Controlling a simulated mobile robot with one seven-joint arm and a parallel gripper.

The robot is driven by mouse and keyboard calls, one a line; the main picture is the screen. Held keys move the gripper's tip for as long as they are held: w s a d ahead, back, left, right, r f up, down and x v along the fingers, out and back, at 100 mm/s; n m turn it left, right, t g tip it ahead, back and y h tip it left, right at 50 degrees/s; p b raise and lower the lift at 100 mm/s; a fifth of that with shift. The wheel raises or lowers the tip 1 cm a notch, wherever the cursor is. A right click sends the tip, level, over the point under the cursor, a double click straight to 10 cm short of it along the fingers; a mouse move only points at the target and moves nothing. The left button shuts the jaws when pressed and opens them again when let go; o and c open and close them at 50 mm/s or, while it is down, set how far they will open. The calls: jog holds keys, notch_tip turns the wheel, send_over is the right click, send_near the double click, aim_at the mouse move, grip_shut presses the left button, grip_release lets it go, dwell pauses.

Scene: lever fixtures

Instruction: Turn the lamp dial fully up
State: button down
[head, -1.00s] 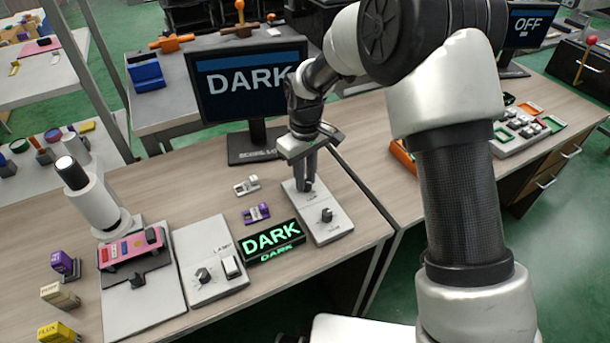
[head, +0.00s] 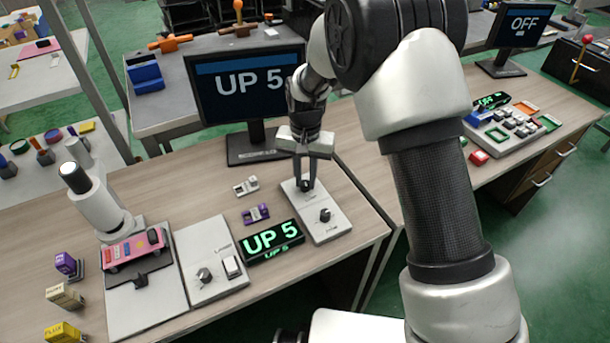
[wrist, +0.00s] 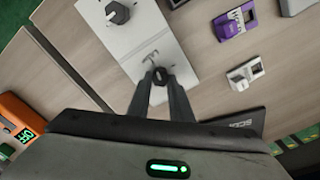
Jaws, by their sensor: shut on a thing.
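The lamp panel is a light grey plate (head: 322,221) on the wooden bench, with two black dials on it. My gripper (head: 305,187) points down at the far dial (wrist: 160,74) and is shut on it, one finger on each side. The fingers hide part of this dial. The near dial (head: 325,215) is free; it also shows in the wrist view (wrist: 117,12). A small black display (head: 272,241) beside the plate reads "UP 5" in green. The monitor (head: 249,84) behind it also reads "UP 5".
A grey panel with a dial and a switch (head: 210,262) lies left of the display. A white cylinder device (head: 97,199) stands further left. Small purple (head: 255,214) and white (head: 246,186) blocks lie near the plate. A button tray (head: 508,133) is on the right bench.

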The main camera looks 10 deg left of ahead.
aim_at(307, 183)
jog(key=m+p, duration=0.1)
jog(key=m, duration=0.3)
jog(key=shift+r+m, duration=0.1)
jog(key=shift+m, duration=0.2)
jog(key=m+p, duration=0.1)
jog(key=m, duration=0.2)
jog(key=shift+s+d+m+p, duration=0.1)
jog(key=shift+m+p, duration=0.2)
jog(key=shift+p, duration=0.05)
jog(key=m+p, duration=0.2)
jog(key=m, duration=0.2)
jog(key=shift+d, duration=0.1)
jog(key=shift+s+m+p, duration=0.1)
jog(key=shift+m+p, duration=0.55)
jog(key=shift+m, duration=1.05)
jog(key=c, duration=1.6)
grip_release()
notch_tip(307, 183, up, 17)
jog(key=shift+r+p, duration=0.15)
jog(key=shift+p, duration=0.85)
